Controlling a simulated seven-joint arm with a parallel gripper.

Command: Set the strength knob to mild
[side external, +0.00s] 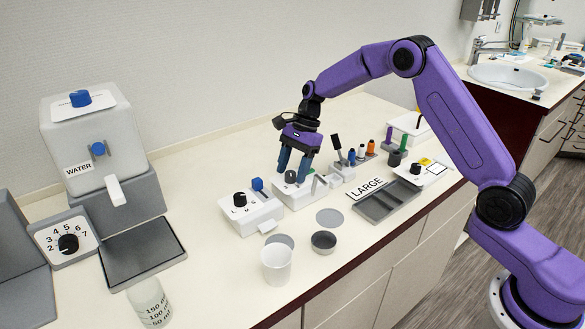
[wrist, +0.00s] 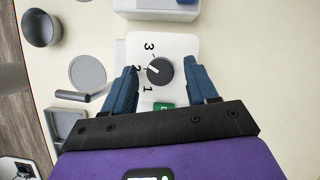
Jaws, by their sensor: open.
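A black round knob (wrist: 160,71) sits on a white panel (wrist: 176,45) marked 1, 2 and 3 in the wrist view. Its white pointer line is toward the 2. No word "mild" is readable. In the side view the same knob (side external: 291,177) is on the middle white box (side external: 292,197). My gripper (side external: 292,172) is open and points down over this box. In the wrist view its blue fingers (wrist: 161,76) stand on either side of the knob, with visible gaps. A green button (wrist: 163,106) is partly hidden by my gripper.
A white box (side external: 250,218) marked with letters, with a black knob and blue button, stands left of the middle box. A white cup (side external: 277,265), a dark cup (side external: 323,242) and a grey tray (side external: 385,202) are in front. A water dispenser (side external: 95,150) stands left.

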